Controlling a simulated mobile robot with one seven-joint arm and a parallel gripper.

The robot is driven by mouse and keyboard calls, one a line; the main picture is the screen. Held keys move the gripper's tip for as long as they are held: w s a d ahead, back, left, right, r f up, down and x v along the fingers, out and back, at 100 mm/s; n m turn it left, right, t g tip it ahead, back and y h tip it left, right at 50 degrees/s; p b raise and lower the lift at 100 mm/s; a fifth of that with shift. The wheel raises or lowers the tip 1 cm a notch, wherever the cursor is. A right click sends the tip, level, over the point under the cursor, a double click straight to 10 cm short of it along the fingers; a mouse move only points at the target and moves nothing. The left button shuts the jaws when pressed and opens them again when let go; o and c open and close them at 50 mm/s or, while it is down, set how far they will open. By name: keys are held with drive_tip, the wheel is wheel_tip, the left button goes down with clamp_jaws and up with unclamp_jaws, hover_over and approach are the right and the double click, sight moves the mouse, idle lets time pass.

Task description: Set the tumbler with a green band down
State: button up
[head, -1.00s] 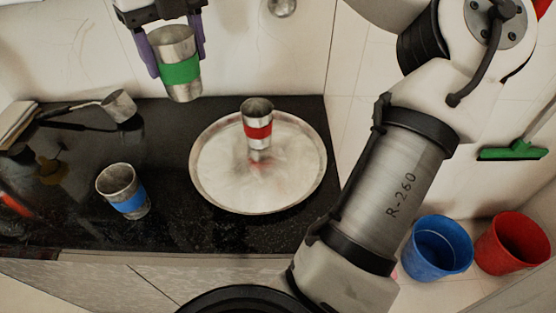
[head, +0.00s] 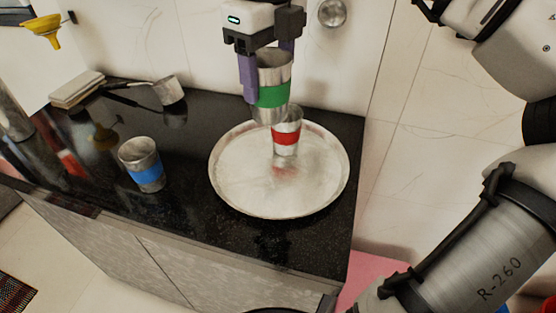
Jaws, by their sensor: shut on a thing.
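The metal tumbler with a green band (head: 272,95) is held upright in my gripper (head: 268,72). My gripper's purple fingers are shut on its sides. In the picture the green-banded tumbler overlaps the upper part of the tumbler with a red band (head: 286,138), which stands on the round metal tray (head: 235,190). I cannot tell for sure whether the two tumblers touch. The tumbler with a blue band (head: 144,172) stands on the black counter (head: 190,205), left of the tray.
A small pot with a handle (head: 169,90) and a pale stack (head: 77,93) are at the back left of the counter. A yellow funnel (head: 46,30) is at the upper left. The tray's front and left are bare, as is the counter between tray and blue-banded tumbler.

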sight(269, 103)
wheel_tip(269, 103, down, 17)
drive_tip(key=shift+b, duration=0.35)
drive_tip(key=shift+f, duration=0.1)
drive_tip(key=shift+f, duration=0.15)
drive_tip(key=o, duration=1)
drive_tip(key=shift+r, duration=0.2)
wheel_tip(269, 103, up, 12)
drive_tip(key=shift+r, duration=0.1)
